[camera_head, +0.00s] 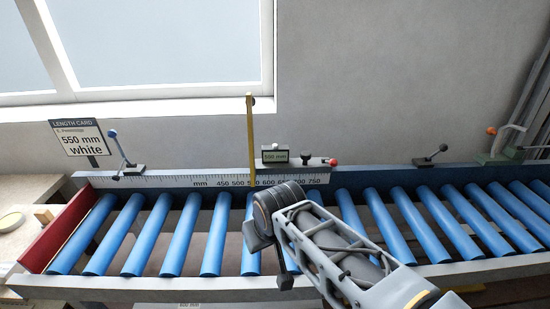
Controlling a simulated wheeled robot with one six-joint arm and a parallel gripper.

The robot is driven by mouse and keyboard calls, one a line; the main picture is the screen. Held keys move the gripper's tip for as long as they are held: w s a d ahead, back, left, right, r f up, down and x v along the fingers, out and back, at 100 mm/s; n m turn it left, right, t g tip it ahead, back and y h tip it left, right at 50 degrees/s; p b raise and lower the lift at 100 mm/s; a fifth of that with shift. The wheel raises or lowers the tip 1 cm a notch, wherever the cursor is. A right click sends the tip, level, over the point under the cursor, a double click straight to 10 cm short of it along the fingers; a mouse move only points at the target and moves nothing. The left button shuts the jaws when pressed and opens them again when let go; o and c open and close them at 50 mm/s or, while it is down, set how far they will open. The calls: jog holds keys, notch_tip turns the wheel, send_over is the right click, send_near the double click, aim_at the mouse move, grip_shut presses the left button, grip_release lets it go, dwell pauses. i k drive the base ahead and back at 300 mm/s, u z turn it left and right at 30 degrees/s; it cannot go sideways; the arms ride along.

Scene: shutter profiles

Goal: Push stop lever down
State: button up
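My arm reaches in from the lower right. My gripper (270,255) is over the rollers, in front of and below the yellow lever; its fingers are mostly hidden.
Blue rollers (190,235) fill the conveyor, with a red end plate (68,225) at left. A blue-knobbed lever (119,148), a dark lever (434,156) and an orange-knobbed lever (497,142) stand along the back. A length card (80,138) reads 550 mm white.

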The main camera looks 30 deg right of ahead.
aim_at(333, 163)
jog(key=u, duration=0.05)
jog(key=k, duration=0.5)
jog(key=z, duration=0.8)
jog(key=i, duration=0.45)
jog(key=z, duration=0.1)
